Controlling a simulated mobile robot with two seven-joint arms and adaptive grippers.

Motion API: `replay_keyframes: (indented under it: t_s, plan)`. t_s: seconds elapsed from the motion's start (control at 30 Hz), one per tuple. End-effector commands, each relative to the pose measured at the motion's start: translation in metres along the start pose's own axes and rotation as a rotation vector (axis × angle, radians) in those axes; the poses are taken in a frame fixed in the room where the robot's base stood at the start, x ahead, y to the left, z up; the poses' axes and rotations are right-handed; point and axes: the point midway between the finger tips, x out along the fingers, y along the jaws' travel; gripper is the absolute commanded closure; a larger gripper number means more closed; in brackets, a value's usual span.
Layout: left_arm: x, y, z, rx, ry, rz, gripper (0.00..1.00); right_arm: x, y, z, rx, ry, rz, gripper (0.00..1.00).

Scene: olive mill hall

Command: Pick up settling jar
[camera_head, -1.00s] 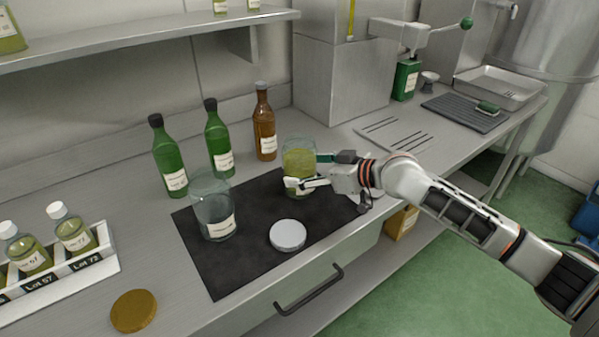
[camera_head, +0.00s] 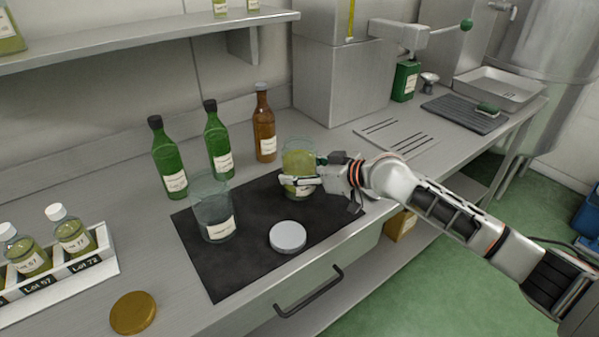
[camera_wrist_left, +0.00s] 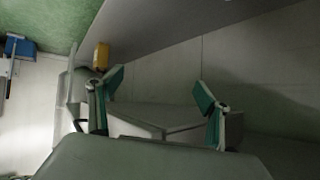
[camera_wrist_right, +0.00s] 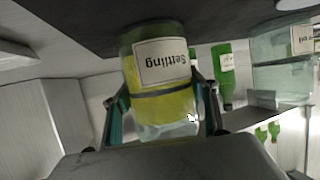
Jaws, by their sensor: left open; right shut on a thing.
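The settling jar (camera_head: 298,163) is a clear glass jar with yellow-green liquid, at the right back of the black mat (camera_head: 245,270). My right gripper (camera_head: 302,181) reaches it from the right and is shut on it. In the right wrist view the jar (camera_wrist_right: 160,100) sits between the fingers, its label reading "Settling" upside down. In that view its base appears at or very near the mat; I cannot tell if it is lifted. My left gripper (camera_wrist_left: 160,105) shows only in its wrist view, open and empty, with the floor and counter beyond.
A second, nearly empty glass jar (camera_head: 213,212) and a white lid (camera_head: 288,237) are on the mat. Two green bottles (camera_head: 168,160) and a brown bottle (camera_head: 264,125) stand behind. A gold lid (camera_head: 133,312) and a sample rack (camera_head: 75,268) are at left.

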Motion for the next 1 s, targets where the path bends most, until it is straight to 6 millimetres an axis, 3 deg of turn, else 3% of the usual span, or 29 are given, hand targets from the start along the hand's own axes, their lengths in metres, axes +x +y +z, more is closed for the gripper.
replay_keyframes:
  t_s: [0.47, 1.0]
  plan:
    - [-0.001, 0.0, -0.002, 0.0, 0.0, 0.0, 0.23, -0.007, 0.001, -0.02, -0.002, 0.008, 0.0, 0.95]
    - [-0.003, -0.001, -0.006, 0.001, 0.001, 0.0, 0.23, -0.029, 0.001, -0.072, -0.003, 0.008, 0.001, 0.95]
